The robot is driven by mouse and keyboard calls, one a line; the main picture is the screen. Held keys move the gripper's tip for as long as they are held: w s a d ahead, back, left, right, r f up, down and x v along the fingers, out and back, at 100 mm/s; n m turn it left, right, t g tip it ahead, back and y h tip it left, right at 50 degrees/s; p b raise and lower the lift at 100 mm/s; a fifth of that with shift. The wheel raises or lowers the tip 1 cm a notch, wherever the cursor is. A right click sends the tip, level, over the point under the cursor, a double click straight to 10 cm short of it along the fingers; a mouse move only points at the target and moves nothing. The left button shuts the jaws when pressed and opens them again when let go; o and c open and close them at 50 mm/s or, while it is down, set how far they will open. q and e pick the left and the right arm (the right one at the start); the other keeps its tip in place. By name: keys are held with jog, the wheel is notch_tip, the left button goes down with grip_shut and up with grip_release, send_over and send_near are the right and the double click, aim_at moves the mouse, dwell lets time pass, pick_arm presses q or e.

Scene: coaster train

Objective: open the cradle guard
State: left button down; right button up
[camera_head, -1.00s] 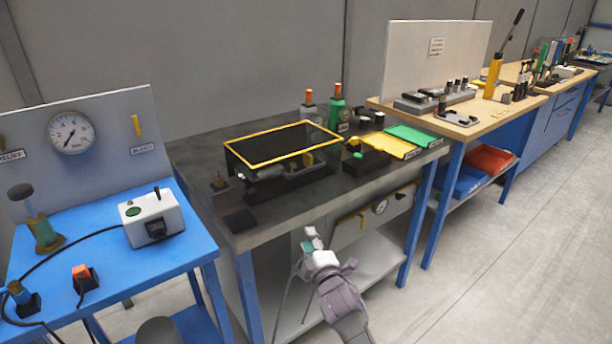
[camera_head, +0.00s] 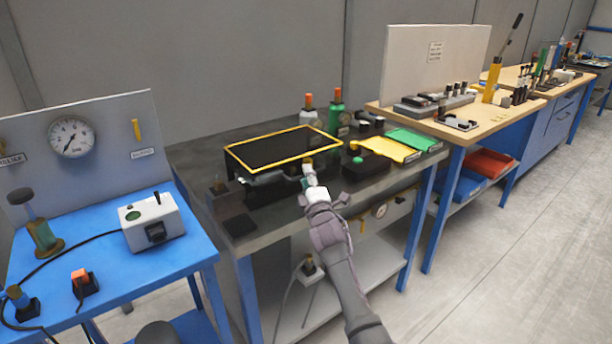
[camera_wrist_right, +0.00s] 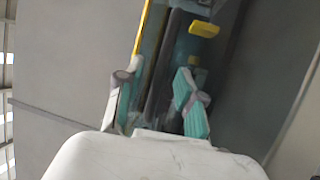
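The cradle guard (camera_head: 283,147) is a yellow-edged cover with a dark-looking top, lying closed over the cradle on the dark bench. My right gripper (camera_head: 309,172) is at the guard's front right side, just above the bench. In the right wrist view its two teal-padded fingers (camera_wrist_right: 157,103) are spread apart with nothing held between them. A yellow edge (camera_wrist_right: 141,30), which looks like the guard's, runs beyond the left finger, and a small yellow piece (camera_wrist_right: 204,29) shows farther ahead. I cannot tell whether a finger touches the guard. My left gripper is not in view.
On the dark bench (camera_head: 185,155), a black box with a green button (camera_head: 367,164), a yellow tray (camera_head: 388,148) and a green tray (camera_head: 414,138) stand right of the guard. Bottles (camera_head: 336,118) stand behind it. A blue table (camera_head: 185,258) is at left.

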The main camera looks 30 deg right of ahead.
jog(key=shift+w+d+r, duration=0.15)
jog(key=shift+w+d, duration=0.05)
jog(key=shift+w, duration=0.45)
grip_shut()
